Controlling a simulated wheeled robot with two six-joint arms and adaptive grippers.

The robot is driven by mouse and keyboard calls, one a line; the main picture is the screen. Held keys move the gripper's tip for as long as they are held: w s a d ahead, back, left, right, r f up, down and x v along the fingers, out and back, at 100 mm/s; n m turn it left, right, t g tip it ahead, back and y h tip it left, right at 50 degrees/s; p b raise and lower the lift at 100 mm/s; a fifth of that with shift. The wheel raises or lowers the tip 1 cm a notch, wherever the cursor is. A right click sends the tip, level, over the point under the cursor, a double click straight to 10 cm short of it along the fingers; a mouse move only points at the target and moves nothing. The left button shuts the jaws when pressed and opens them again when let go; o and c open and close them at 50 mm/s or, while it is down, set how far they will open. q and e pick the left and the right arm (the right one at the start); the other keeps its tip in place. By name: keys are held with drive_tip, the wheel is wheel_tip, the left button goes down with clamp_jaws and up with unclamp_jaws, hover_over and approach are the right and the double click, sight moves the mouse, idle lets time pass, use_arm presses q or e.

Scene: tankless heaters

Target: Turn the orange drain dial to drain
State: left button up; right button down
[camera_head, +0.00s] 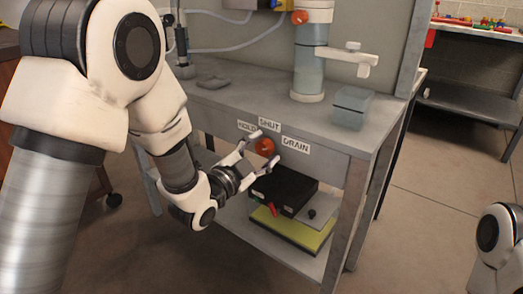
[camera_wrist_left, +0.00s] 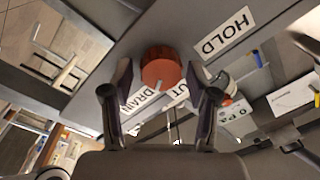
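The orange drain dial (camera_head: 265,146) is on the front face of the grey bench, among the labels HOLD (camera_head: 247,126), SHUT (camera_head: 269,125) and DRAIN (camera_head: 296,145). The dial (camera_wrist_left: 160,68) also shows in the left wrist view, where the DRAIN label is partly hidden. My left gripper (camera_head: 265,149) is open in front of the dial. In the left wrist view its fingers (camera_wrist_left: 160,76) are on either side of the dial, with a visible gap at each side. I cannot tell which label the dial points to. My right gripper is out of view.
The bench top (camera_head: 235,88) holds a grey-blue box (camera_head: 352,107) and a vertical pipe (camera_head: 307,60) with a pale handle. A black case (camera_head: 285,190) sits on the lower shelf below the dial. Open floor (camera_head: 440,200) is at the right.

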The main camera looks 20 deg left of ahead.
use_arm(q)
drive_tip(key=v, duration=0.7)
drive_tip(key=shift+s, duration=0.3)
